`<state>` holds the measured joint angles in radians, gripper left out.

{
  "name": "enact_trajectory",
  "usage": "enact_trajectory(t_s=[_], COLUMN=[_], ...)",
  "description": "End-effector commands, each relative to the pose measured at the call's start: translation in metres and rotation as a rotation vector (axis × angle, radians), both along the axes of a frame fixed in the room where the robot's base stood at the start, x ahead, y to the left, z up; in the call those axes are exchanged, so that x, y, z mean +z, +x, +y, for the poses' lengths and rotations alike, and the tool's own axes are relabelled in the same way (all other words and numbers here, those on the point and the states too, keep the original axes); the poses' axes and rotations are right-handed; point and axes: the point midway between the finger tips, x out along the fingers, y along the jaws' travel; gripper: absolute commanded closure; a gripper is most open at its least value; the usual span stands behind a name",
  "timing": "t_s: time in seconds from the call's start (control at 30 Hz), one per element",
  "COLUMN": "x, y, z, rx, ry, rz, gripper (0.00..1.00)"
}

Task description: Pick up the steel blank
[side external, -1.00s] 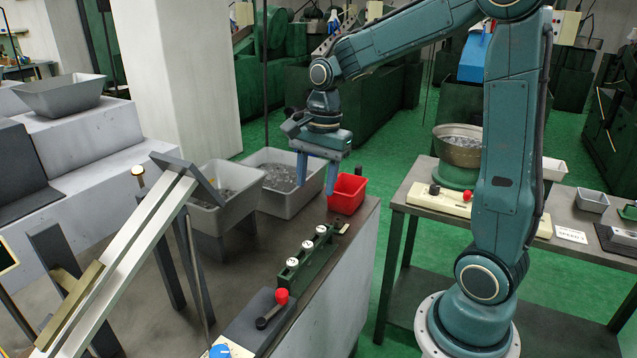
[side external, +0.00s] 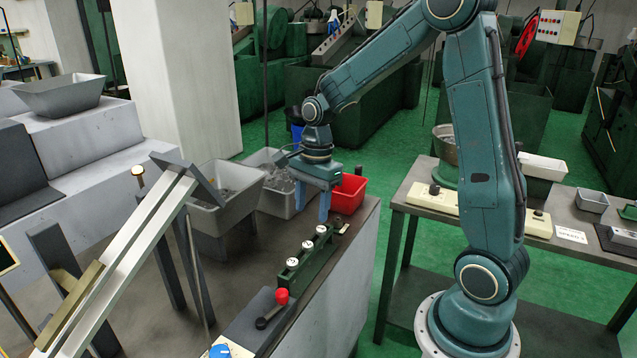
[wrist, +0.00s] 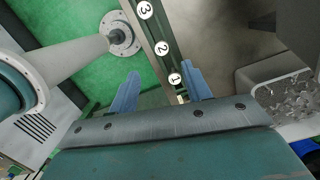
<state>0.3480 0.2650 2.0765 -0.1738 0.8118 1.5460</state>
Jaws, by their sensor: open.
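I cannot single out one steel blank with certainty. A small pale piece (side external: 341,226) sits at the far end of the green numbered rail (side external: 291,281); it is too small to identify. Many small steel pieces lie in the grey bins, and some show in the wrist view (wrist: 298,97). My gripper (side external: 311,206) is open and empty, with its blue fingers pointing down above the table's far end, left of the red bin. In the wrist view my gripper (wrist: 160,72) has its fingers wide apart, with the rail's end near disc 1 between them, close to the right finger.
The red bin (side external: 348,196) stands close to the right of my gripper. Two grey bins (side external: 211,222) stand to the left and behind. A red-knobbed lever (side external: 281,297) is at the near end of the rail. A slanted metal chute (side external: 125,255) rises at the left.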

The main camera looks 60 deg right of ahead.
Motion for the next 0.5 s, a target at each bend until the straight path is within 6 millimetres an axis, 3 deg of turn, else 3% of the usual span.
enact_trajectory(t_s=[0.2, 0.5], x=[-0.026, -0.033], y=[0.001, 0.001], z=[0.004, 0.004], rx=[0.002, 0.002], ry=[0.001, 0.0], rz=[0.002, -0.001], gripper=[0.51, 0.51])
